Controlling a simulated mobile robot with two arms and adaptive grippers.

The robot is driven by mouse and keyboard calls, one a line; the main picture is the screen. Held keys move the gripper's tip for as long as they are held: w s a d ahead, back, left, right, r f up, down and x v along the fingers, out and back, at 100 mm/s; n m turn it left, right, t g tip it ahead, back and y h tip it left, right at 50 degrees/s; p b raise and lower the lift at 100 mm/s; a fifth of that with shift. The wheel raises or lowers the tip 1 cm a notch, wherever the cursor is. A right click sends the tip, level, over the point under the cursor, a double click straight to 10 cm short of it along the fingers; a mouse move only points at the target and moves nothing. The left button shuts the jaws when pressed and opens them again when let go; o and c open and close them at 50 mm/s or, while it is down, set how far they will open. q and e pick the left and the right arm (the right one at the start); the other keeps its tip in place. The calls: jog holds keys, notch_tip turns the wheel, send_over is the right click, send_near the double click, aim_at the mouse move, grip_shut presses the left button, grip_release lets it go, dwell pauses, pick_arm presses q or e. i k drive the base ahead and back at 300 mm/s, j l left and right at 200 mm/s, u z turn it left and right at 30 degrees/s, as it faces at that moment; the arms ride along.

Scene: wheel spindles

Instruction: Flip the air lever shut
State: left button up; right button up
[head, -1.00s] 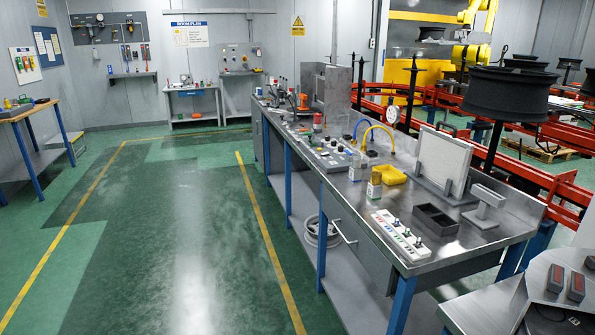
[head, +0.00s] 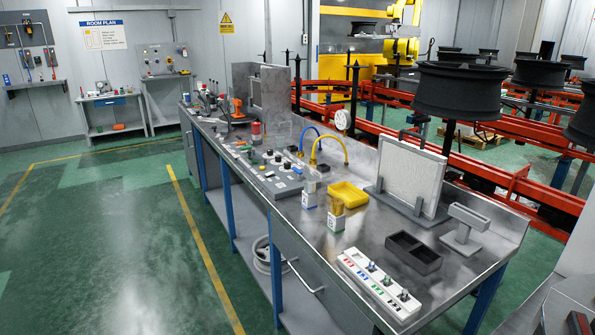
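I cannot pick out the air lever with certainty at this size. A dark wall board (head: 12,36) with fittings and hanging hoses is at the far upper left, partly cut off by the picture's edge. On the long metal bench, a control panel (head: 272,177) carries small knobs and buttons. A blue hose (head: 309,128) and a yellow hose (head: 330,140) arch up behind it, near a round gauge (head: 342,120). Neither of my grippers is in view.
The long steel bench (head: 320,240) holds a yellow bin (head: 348,196), a dark divided tray (head: 413,252) and a white switch strip (head: 380,284). Red conveyor rails (head: 400,155) with black wheels (head: 460,90) run behind it. The green floor (head: 110,240) to the left is clear.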

aim_at(299, 173)
jog(key=i+j, duration=0.4)
jog(key=i, duration=0.2)
jog(key=i+j, duration=0.35)
jog(key=i, duration=0.25)
jog(key=i+j, duration=0.4)
jog(key=i, duration=0.2)
jog(key=i+j, duration=0.4)
jog(key=i, duration=0.2)
